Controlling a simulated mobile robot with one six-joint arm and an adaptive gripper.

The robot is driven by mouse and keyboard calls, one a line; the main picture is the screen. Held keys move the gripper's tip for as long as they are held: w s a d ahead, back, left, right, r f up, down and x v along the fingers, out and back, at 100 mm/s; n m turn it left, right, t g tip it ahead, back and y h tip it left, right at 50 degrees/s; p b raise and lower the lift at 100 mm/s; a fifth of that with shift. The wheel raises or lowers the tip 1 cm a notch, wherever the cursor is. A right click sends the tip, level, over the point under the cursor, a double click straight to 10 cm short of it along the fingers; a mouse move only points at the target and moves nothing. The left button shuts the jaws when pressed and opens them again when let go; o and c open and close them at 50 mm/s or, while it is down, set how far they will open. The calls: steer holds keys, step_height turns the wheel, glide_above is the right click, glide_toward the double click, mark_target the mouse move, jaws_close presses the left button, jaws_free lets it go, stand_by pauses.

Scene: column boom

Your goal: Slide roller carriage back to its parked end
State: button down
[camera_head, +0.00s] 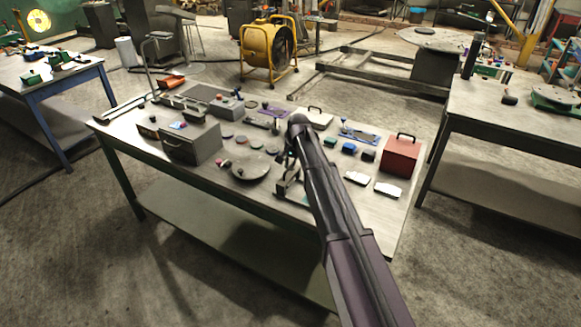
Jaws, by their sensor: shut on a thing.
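My gripper (285,161) is at the front middle of the workbench (225,222), low over its top, at the end of my dark arm. It is shut on a small part of a grey-green fixture (291,188), which I take to be the roller carriage. The fixture stands near the bench's front edge, right of a round grey plate (250,167). My arm hides its right side and much of the gripper. The exact grip, and where the carriage stands along its travel, are too small to tell.
A grey box (192,146) stands left of the plate, and a red box (401,154) with a handle at the right. Small blue and dark blocks and white packets (388,190) lie right of my arm. A yellow fan (268,50) stands on the floor behind.

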steer(key=shift+w+a, duration=0.2)
steer(key=shift+a, duration=0.15)
steer(key=c, duration=0.9)
jaws_free()
steer(key=shift+o, duration=1)
steer(key=shift+w+f, duration=0.1)
steer(key=shift+d, duration=0.15)
